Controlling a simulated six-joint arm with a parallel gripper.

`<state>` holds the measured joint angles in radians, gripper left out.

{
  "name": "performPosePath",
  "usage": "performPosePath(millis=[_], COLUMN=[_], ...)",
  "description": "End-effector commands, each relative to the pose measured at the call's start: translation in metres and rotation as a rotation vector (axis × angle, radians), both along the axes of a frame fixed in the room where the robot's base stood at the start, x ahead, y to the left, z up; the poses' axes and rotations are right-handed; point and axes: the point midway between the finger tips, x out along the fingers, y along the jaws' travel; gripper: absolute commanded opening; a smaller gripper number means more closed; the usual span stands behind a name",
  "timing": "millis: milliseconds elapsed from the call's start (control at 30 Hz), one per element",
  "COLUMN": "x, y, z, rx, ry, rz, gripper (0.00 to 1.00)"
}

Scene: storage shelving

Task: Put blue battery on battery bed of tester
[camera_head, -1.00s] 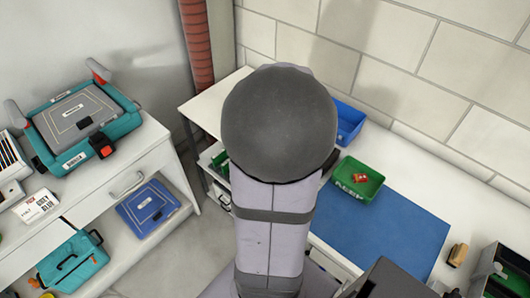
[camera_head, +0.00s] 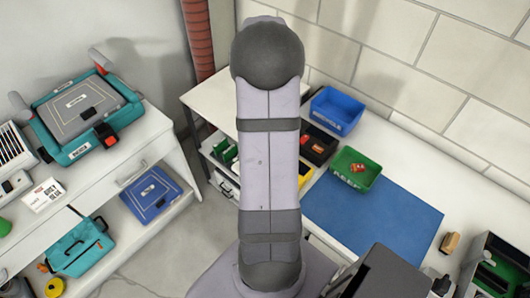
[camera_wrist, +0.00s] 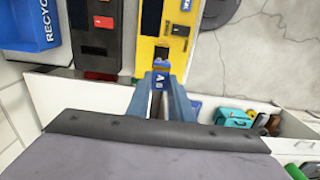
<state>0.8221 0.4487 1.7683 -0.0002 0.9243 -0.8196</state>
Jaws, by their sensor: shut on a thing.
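In the wrist view my gripper (camera_wrist: 160,92) is shut on the blue battery (camera_wrist: 159,78), a small dark blue piece between the fingertips. The yellow tester (camera_wrist: 150,50) lies just beyond the fingertips, with dark panels on its face. The battery's far end overlaps the tester's near part in the picture; I cannot tell whether they touch. In the head view my arm hides the gripper and battery, and only a yellow sliver of the tester (camera_head: 305,174) shows beside the arm.
A black box (camera_head: 318,145) with a red item stands beside the tester. A blue recycle bin (camera_head: 336,111) and a green keep bin (camera_head: 372,176) holding a red-orange item stand nearby. A blue mat (camera_head: 385,222) is clear. A side bench with teal cases stands left.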

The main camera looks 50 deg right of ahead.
Motion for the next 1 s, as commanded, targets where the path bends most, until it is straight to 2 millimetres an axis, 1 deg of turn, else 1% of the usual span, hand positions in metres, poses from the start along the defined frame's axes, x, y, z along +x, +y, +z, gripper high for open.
performPosePath(millis=[67,167,300,433,533,767,1000], x=[0.0,-0.001,-0.001,-0.001,-0.001,0.0,-0.001], y=[0.0,0.001,0.001,0.001,0.0,0.0,0.001], z=[-0.003,-0.014,-0.036,-0.053,-0.06,-0.066,-0.093], rx=[0.001,0.004,0.004,0.004,0.001,0.001,0.002], ry=[0.001,0.004,0.004,0.003,0.001,0.001,0.002], rz=[-0.001,0.0,0.001,0.002,0.002,0.002,0.002], gripper=[0.0,0.0,0.0,0.0,0.0,0.0,0.0])
